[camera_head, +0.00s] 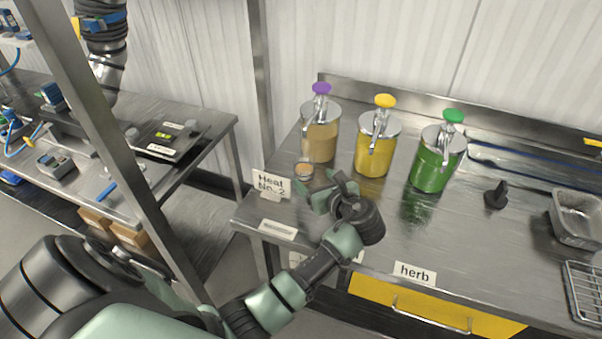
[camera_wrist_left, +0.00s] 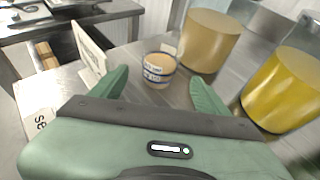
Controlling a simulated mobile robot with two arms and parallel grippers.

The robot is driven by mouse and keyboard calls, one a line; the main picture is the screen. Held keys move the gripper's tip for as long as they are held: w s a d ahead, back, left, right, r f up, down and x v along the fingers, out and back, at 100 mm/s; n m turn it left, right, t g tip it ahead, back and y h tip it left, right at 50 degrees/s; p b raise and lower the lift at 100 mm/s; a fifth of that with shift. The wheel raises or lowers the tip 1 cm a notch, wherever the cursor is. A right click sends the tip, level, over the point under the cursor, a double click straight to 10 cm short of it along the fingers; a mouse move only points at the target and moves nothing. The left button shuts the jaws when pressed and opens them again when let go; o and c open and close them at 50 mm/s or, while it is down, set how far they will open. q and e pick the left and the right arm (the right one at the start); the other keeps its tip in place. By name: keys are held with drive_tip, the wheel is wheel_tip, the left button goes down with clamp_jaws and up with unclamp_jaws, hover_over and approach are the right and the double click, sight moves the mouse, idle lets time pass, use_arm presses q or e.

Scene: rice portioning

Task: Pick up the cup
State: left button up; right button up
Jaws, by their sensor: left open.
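The cup (camera_head: 304,171) is small, with a pale brown top, and stands on the steel table below the purple-topped dispenser. In the left wrist view the cup (camera_wrist_left: 159,70) shows a white wall with dark blue bands, upright, ahead of and between the fingers. My left gripper (camera_head: 325,188) is open, low over the table, just to the near right of the cup. In the left wrist view the left gripper (camera_wrist_left: 162,88) has its green fingers spread, with nothing between the tips. My right gripper is not seen.
Purple-topped (camera_head: 320,135), yellow (camera_head: 374,150) and green (camera_head: 436,160) pump dispensers stand behind and right of the cup. A "Heat No. 2" sign (camera_head: 271,184) stands close on its left. A metal pan (camera_head: 577,215) sits far right. The table's middle is mostly clear.

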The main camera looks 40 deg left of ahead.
sight(308, 174)
use_arm(q)
drive_tip(key=p+x, duration=0.1)
drive_tip(key=x, duration=0.2)
drive_tip(key=shift+w+a, duration=0.1)
drive_tip(key=shift+a, duration=0.25)
drive_tip(key=x, duration=0.3)
drive_tip(key=shift+w+a+f+p, duration=0.2)
drive_tip(key=shift+a+f+p, duration=0.05)
drive_tip(key=shift+f+p, duration=0.05)
drive_tip(key=shift+w+a+f, duration=0.2)
drive_tip(key=shift+a+f, duration=0.05)
drive_tip(key=shift+r, duration=0.1)
drive_tip(key=shift+c, duration=0.7)
drive_tip(key=c, duration=1.4)
clamp_jaws()
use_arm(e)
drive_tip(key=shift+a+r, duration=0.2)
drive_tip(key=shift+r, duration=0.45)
use_arm(q)
drive_tip(key=shift+r, duration=0.15)
